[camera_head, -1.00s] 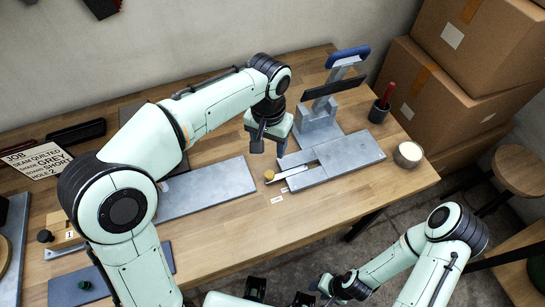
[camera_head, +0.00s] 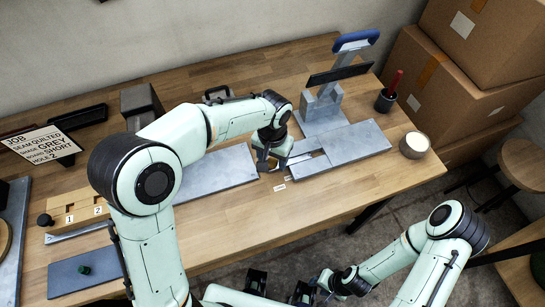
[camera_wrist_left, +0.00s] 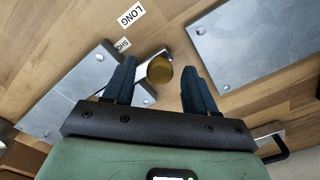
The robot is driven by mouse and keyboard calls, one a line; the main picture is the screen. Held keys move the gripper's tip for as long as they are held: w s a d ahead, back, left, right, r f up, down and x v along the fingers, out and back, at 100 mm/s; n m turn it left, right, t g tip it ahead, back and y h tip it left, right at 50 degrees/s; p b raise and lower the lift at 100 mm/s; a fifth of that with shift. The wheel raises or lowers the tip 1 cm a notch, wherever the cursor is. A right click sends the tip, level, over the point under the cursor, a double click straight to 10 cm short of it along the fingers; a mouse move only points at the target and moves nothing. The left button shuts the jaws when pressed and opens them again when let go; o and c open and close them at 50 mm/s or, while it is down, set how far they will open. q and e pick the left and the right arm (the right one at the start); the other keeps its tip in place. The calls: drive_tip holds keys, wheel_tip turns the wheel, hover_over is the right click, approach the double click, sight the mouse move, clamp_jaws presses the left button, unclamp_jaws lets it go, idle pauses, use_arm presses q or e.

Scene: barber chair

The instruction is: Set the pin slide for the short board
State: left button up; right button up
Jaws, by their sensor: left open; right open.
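The pin slide shows in the left wrist view as a round brass knob (camera_wrist_left: 159,69) on a pale metal strip (camera_wrist_left: 142,92). The strip runs in the gap of a grey metal plate fixture (camera_head: 345,148). My left gripper (camera_head: 268,162) is over the knob end; in the left wrist view its open blue fingers (camera_wrist_left: 158,88) stand on either side of the knob, and contact cannot be told. A "LONG" label (camera_wrist_left: 130,17) and a partly hidden "SHORT" label (camera_wrist_left: 122,44) lie beside the slide. My right gripper (camera_head: 325,281) hangs in front of the table, open and away from the slide.
A job card (camera_head: 40,146) reads board short, hole 2. A grey plate (camera_head: 218,172) lies left of the slide. A blue-handled press (camera_head: 322,105) stands behind it. A pen cup (camera_head: 385,100) and white bowl (camera_head: 414,145) are right.

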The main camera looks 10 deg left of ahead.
sight(290, 160)
use_arm(q)
clamp_jaws()
drive_tip(key=shift+w+d+r+p, duration=0.1)
drive_tip(key=shift+w+d+p, duration=0.5)
drive_tip(key=shift+d, duration=0.35)
drive_tip(key=shift+w+d+p, duration=0.35)
drive_tip(key=shift+w+d, duration=0.35)
drive_tip(key=shift+d, duration=0.25)
use_arm(e)
drive_tip(key=shift+w+r, duration=0.3)
drive_tip(key=shift+r, duration=0.25)
drive_tip(key=shift+w+r, duration=0.25)
drive_tip(key=shift+r, duration=0.3)
use_arm(q)
unclamp_jaws()
